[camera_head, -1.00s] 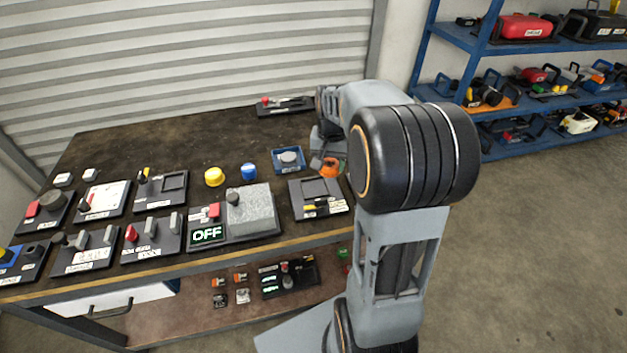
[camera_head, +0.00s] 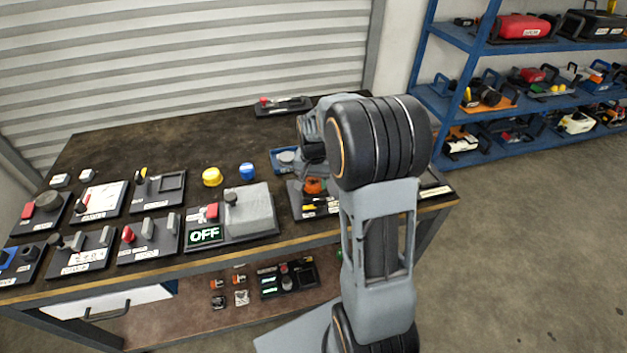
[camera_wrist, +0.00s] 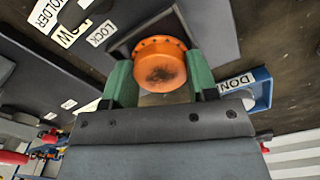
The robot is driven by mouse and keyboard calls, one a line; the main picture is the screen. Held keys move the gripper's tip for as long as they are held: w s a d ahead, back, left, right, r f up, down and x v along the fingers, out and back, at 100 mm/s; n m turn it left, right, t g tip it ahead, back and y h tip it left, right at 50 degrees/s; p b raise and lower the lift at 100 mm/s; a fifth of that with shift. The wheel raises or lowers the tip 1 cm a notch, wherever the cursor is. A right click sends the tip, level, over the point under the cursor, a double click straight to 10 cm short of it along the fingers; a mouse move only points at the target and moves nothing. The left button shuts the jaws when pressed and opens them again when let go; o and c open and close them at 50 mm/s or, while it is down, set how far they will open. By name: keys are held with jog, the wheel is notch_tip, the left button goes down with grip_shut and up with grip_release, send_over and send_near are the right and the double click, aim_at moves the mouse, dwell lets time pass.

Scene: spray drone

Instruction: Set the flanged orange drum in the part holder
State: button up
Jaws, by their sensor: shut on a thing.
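The flanged orange drum (camera_wrist: 160,70) is between the two green fingers of my gripper (camera_wrist: 161,82), which is shut on it. Its round end faces the wrist camera and has a dark smudge. In the head view the drum (camera_head: 314,186) shows below my wrist, over the part holder (camera_head: 297,196). The holder is a dark plate with a square recess, mostly hidden there by my arm. In the wrist view the holder's dark plate lies behind the drum, with HOLDER and LOCK labels at upper left. Whether the drum touches the recess cannot be told.
A blue tray (camera_head: 276,154) with a grey disc stands just behind the holder. A grey block (camera_head: 256,212) with an OFF display is to the left. Yellow (camera_head: 212,177) and blue (camera_head: 247,171) caps stand on the bench. The bench's back left is clear.

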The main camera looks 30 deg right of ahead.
aim_at(313, 182)
jog(key=shift+f, duration=0.15)
jog(key=o, duration=1)
notch_tip(313, 182, up, 12)
jog(key=p, duration=0.2)
jog(key=s+a+n+t, duration=0.1)
jog(key=s+a+n, duration=0.1)
jog(key=s, duration=0.3)
jog(key=s+a+f+n+t, duration=0.1)
jog(key=s+a+n, duration=0.1)
jog(key=s+a, duration=0.2)
jog(key=s+a+n+t, duration=0.1)
jog(key=s+a+n, duration=0.2)
jog(key=s, duration=0.4)
jog(key=shift+a+f, duration=0.25)
jog(key=shift+f, duration=0.05)
